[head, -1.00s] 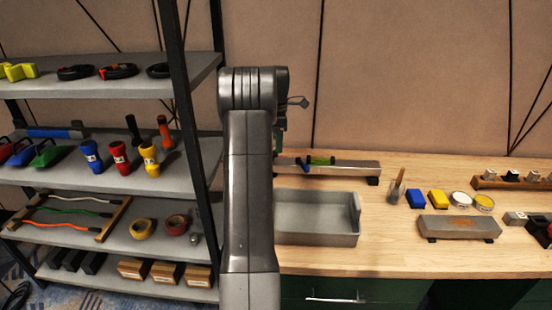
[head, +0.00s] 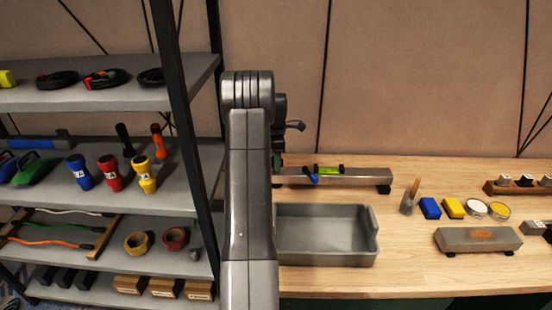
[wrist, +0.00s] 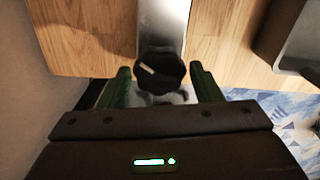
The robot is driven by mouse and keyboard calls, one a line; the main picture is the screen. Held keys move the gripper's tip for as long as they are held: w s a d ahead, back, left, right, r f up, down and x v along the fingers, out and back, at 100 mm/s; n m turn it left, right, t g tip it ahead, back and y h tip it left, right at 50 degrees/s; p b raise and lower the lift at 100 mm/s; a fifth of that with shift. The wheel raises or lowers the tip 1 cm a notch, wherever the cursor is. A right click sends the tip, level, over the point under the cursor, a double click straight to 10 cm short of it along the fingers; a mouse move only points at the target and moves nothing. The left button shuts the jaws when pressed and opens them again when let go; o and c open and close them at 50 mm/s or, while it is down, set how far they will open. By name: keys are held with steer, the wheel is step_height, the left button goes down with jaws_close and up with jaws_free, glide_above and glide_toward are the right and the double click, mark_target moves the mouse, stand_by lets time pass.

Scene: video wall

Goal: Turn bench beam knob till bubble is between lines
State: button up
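The grey metal beam (head: 355,177) lies along the back of the wooden bench, with a green bubble vial (head: 328,169) and a small blue part (head: 311,174) on it. The bubble and lines are too small to read. In the wrist view the beam (wrist: 164,22) runs away from a black lobed knob (wrist: 160,75) with a white mark at its upper left. My gripper (wrist: 160,74) is open, its green fingers on either side of the knob with visible gaps. In the head view my arm hides the knob and most of the gripper.
A grey open tray (head: 325,261) stands on the bench (head: 400,277) in front of the beam; its corner (wrist: 300,35) appears in the wrist view. A shelf rack (head: 188,128) stands left of my arm. A sharpening stone (head: 465,240) and small blocks lie to the right.

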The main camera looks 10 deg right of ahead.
steer(key=c, duration=0.6)
